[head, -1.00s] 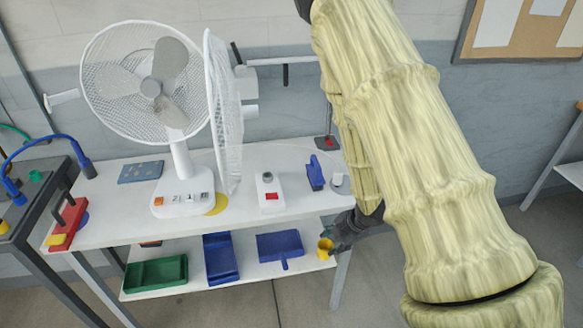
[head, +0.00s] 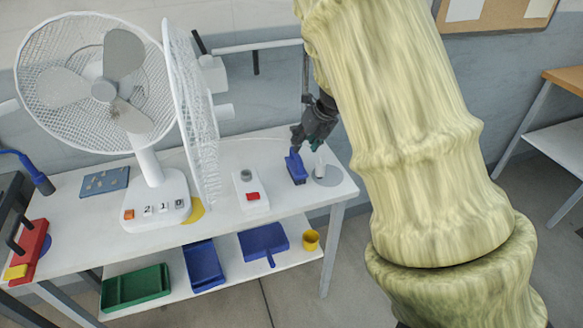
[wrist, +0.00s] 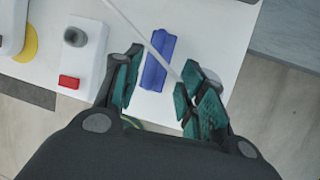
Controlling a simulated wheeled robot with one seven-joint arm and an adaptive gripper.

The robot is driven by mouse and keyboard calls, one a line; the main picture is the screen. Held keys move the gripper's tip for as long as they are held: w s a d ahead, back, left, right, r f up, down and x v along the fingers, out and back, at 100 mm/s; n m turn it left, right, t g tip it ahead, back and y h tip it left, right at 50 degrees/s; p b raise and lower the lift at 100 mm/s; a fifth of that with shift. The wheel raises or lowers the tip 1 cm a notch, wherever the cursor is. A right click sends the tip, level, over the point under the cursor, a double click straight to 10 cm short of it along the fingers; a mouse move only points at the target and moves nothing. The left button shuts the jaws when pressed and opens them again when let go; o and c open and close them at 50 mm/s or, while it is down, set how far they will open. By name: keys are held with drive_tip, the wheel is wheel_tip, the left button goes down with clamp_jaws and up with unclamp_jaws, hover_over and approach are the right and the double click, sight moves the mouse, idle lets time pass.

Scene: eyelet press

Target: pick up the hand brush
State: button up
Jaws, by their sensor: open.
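The blue hand brush (head: 296,168) lies on the white tabletop near its right end. In the wrist view the brush (wrist: 157,62) is a long blue block, slightly tilted, lying ahead of and between the fingers. My gripper (head: 297,147) is just above the brush in the head view, and its fingers partly cover the far end. In the wrist view my gripper (wrist: 160,78) is open and empty, with green-padded fingers on either side of the brush's near part. I cannot tell whether they touch it.
A white box with a red button (head: 251,190) stands left of the brush, and a large fan (head: 160,205) beyond it. A white post (head: 320,160) stands close on the right. A thin pale strip (wrist: 133,26) crosses the wrist view. The lower shelf holds a blue dustpan (head: 262,240) and yellow cup (head: 311,240).

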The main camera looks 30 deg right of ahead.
sight(296, 155)
drive_tip(key=shift+x, duration=0.9)
drive_tip(key=shift+w+a+f+p, duration=0.25)
drive_tip(key=shift+f+p, duration=0.1)
drive_tip(key=shift+f, duration=0.25)
drive_tip(key=shift+a+p+x, duration=0.2)
drive_tip(key=shift+p+x, duration=0.2)
drive_tip(key=shift+x, duration=1.65)
drive_tip(key=shift+c, duration=0.5)
clamp_jaws()
